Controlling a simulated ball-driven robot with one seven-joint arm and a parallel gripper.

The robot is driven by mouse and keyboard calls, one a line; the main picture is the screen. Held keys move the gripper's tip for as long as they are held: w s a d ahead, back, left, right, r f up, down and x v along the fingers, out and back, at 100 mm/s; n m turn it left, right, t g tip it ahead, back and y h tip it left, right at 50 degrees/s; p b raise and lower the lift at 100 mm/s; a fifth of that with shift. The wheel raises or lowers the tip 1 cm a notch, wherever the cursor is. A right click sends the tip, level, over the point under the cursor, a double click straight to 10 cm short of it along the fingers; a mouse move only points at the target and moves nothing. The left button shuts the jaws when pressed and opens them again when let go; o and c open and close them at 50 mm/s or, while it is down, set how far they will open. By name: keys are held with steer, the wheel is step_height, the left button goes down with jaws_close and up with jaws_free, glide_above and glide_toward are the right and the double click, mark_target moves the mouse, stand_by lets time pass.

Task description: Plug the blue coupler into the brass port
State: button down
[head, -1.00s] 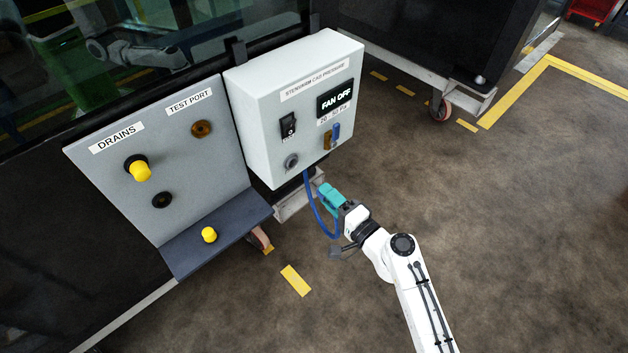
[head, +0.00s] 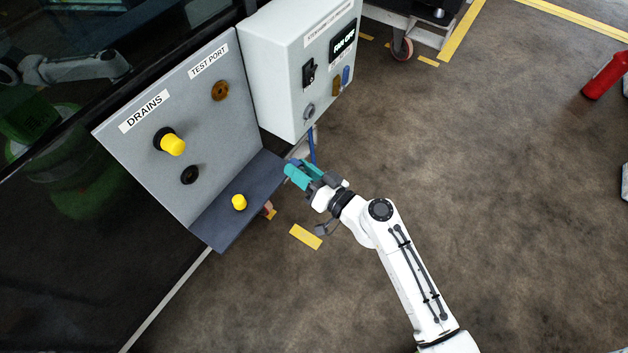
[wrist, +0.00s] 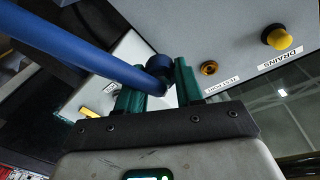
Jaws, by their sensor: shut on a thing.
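The brass port (head: 220,91) is a round fitting on the grey sloping panel, under the TEST PORT label. It also shows in the wrist view (wrist: 209,68), upside down with its label, right of my fingers. My gripper (head: 292,170) has teal fingers and is beside the panel's right lower edge, below and right of the port and apart from it. In the wrist view my gripper (wrist: 160,88) is shut on the dark blue coupler (wrist: 158,65). A blue hose (wrist: 85,45) runs from it to the upper left. In the head view my fingers hide the coupler.
The grey control box (head: 290,60) stands right of the panel, with the hose below it. The panel bears a yellow-capped drain (head: 172,144) and a dark drain fitting (head: 190,175). A yellow cap (head: 239,202) sits on the dark shelf (head: 222,228). Open floor lies right.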

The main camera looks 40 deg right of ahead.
steer(key=w+a+r+n+y, duration=0.1)
steer(key=w+r+n, duration=0.2)
steer(key=r, duration=0.4)
steer(key=w+a+r+n+y+b, duration=0.1)
steer(key=w+r+n, duration=0.3)
steer(key=r, duration=0.4)
steer(key=shift+w+a+r+n+g, duration=0.15)
steer(key=shift+a+r+n+g, duration=0.2)
steer(key=shift+a, duration=0.35)
steer(key=shift+p+x, duration=1.15)
steer(key=shift+x, duration=1.75)
steer(key=shift+b, duration=0.75)
steer(key=shift+w+a, duration=0.15)
steer(key=shift+w, duration=0.3)
